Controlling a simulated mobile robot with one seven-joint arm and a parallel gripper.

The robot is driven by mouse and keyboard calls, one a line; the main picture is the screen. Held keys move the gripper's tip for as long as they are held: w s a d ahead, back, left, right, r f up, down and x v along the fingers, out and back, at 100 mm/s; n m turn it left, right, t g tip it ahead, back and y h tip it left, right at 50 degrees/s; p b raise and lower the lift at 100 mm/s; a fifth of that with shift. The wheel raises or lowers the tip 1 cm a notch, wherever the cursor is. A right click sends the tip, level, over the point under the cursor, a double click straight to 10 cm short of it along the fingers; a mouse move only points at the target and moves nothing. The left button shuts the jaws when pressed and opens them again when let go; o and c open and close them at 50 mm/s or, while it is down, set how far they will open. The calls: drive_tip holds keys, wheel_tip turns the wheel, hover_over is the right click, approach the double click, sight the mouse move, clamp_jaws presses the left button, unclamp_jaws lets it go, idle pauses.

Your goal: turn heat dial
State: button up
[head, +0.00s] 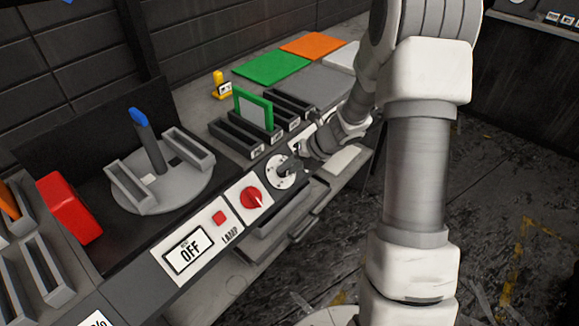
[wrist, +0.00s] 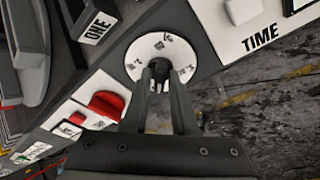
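A round white dial face with small dark marks (head: 279,180) sits on the sloping front panel in the head view. It also shows at the top middle of the wrist view (wrist: 146,47). I take it for the heat dial, but its label is not readable. My gripper (head: 289,168) is right at this dial. In the wrist view its two dark fingers (wrist: 160,72) reach over the dial face, close together, with a dark knob at the tips. The fingers hide most of the knob, so I cannot tell whether they press on it.
A red knob (head: 253,198) on a white plate is just left of the dial; it also shows in the wrist view (wrist: 105,104). Further left are a red button (head: 219,217) and an OFF display (head: 188,251). A TIME panel (wrist: 262,38) lies right of the dial. Slotted holders (head: 240,136) stand behind.

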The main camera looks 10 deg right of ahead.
drive_tip(key=shift+o, duration=1.1)
drive_tip(key=shift+r, duration=0.1)
drive_tip(key=p+v, duration=0.3)
drive_tip(key=v, duration=1.4)
drive_tip(key=shift+p, duration=0.3)
drive_tip(key=shift+r, duration=0.1)
